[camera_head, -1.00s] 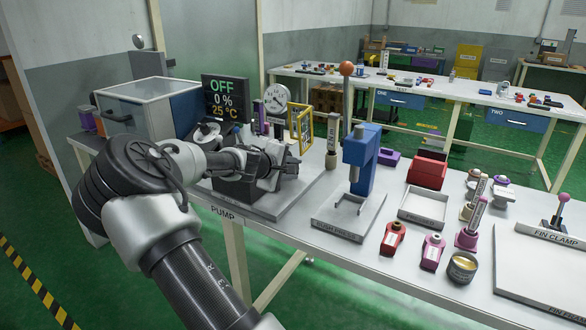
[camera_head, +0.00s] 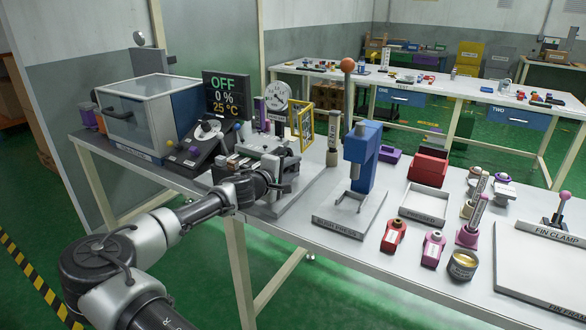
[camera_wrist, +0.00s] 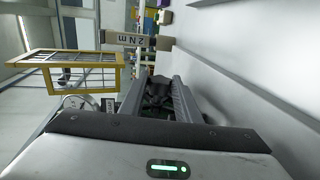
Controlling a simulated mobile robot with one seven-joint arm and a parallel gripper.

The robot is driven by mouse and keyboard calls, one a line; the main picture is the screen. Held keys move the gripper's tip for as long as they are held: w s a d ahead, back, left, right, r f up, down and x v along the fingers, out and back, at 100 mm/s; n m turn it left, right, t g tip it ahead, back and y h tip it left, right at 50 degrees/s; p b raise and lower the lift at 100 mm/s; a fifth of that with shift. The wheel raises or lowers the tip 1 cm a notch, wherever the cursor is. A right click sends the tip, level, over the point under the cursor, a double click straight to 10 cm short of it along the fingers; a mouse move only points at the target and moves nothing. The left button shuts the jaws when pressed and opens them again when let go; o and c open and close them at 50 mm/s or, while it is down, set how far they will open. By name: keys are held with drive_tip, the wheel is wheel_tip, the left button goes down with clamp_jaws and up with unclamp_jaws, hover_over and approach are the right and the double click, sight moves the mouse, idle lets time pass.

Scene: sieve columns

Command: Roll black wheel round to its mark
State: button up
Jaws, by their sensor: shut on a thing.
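My gripper (camera_head: 288,168) is at the right side of the pump stand, near the front of the bench. In the wrist view its two dark fingers (camera_wrist: 158,98) are shut on a small black lobed part (camera_wrist: 157,90), which looks like the black wheel. The fingers hide most of the wheel in the head view. I cannot make out its mark or how far round the wheel stands. The display (camera_head: 226,96) behind the pump reads OFF, 0 % and 25 °C.
A yellow frame (camera_head: 301,124) stands close behind my gripper and also shows in the wrist view (camera_wrist: 70,59). A post labelled 2 Nm (camera_wrist: 136,40) is near it. A round gauge (camera_head: 276,97) stands behind the pump. The blue arbor press (camera_head: 362,160) stands to the right.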

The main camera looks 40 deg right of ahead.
drive_tip(key=o, duration=1)
drive_tip(key=shift+o, duration=0.2)
drive_tip(key=p+v, duration=0.3)
drive_tip(key=v, duration=1.4)
drive_tip(key=shift+a, duration=0.2)
drive_tip(key=shift+s, duration=0.1)
